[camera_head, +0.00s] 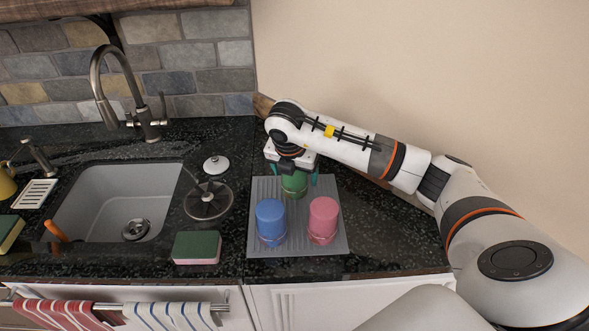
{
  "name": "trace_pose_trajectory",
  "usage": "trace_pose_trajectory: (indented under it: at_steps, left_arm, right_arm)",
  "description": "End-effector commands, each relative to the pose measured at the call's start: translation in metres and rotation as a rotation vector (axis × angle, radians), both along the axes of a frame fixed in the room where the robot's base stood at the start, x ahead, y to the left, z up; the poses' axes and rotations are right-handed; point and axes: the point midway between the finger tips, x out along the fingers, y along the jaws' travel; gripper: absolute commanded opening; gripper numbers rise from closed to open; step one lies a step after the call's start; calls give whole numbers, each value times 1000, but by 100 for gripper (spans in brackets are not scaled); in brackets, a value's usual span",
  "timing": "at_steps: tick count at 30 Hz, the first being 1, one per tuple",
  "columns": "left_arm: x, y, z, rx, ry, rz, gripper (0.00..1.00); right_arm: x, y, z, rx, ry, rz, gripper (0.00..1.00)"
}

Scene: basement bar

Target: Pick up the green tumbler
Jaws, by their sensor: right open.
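The green tumbler (294,185) stands at the back of a grey ridged mat (334,238) on the counter. My right gripper (293,181) reaches down over it from above, with a finger on either side of it. The fingers are open, and the gripper body hides the tumbler's upper part. I cannot tell whether the fingers touch it. A blue tumbler (271,222) and a pink tumbler (323,220) stand in front of it on the same mat. My left gripper is not in view.
A sink (90,205) with a tall tap (106,95) is at left. A wall rises behind my right arm. The counter right of the mat is clear.

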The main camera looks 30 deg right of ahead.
Motion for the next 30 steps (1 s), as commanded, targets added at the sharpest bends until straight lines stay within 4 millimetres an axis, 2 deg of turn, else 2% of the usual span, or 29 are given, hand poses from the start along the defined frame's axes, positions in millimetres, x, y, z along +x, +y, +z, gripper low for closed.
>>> trace_pose_trajectory:
  at_steps: [3,10,18,19,26,30]
  left_arm:
    - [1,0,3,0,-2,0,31]
    - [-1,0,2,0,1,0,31]
    - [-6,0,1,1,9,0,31]
    - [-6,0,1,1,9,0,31]
    - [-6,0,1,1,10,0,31]
    - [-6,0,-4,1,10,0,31]
  right_arm:
    - [1,-2,-9,0,1,0,81]
    - [1,-2,-10,0,-1,1,79]
    - [1,-2,-10,0,-1,1,35]
    - [1,-2,-10,0,-1,1,32]
    - [2,-2,-8,1,-3,1,32]
    - [3,-1,6,2,-7,1,32]
